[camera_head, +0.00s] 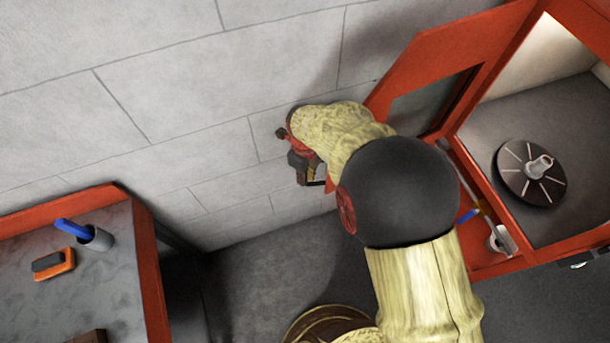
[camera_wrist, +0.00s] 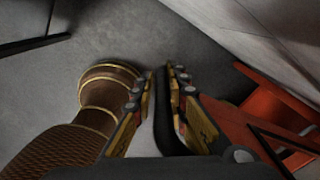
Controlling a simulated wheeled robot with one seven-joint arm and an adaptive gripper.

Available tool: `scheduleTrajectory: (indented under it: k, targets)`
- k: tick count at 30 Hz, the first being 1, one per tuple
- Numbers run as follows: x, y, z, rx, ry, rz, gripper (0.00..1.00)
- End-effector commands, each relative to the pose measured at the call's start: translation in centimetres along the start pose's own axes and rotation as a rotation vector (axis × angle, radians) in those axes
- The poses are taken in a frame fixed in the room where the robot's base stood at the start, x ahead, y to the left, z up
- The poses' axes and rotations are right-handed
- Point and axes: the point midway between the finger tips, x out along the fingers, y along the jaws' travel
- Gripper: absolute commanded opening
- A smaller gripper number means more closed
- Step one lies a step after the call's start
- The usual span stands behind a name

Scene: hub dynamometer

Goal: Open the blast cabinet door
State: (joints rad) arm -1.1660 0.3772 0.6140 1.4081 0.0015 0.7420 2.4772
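The red blast cabinet (camera_head: 484,200) stands at the right in the head view. Its red door (camera_head: 430,50), with a dark window, is swung wide open toward the wall. My gripper (camera_head: 308,170) is beside the door's outer edge, and my arm hides part of the door. In the wrist view the door (camera_wrist: 262,112) lies to the right, partly behind a finger. The fingers of my gripper (camera_wrist: 160,72) are close together there, with something dark between them. I cannot tell whether that is a finger pad or a handle. No handle is clearly visible.
Inside the cabinet lies a black disc with a metal hub (camera_head: 531,172). A block wall stands behind.

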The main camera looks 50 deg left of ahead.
Motion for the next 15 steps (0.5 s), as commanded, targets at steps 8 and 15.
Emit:
scheduleTrajectory:
  k: [8, 15]
  targets:
    - [0.02, -0.13, -0.11, 0.001, 0.001, -0.001, 0.30]
    - [-0.32, -0.13, -0.05, 0.001, 0.000, -0.002, 0.30]
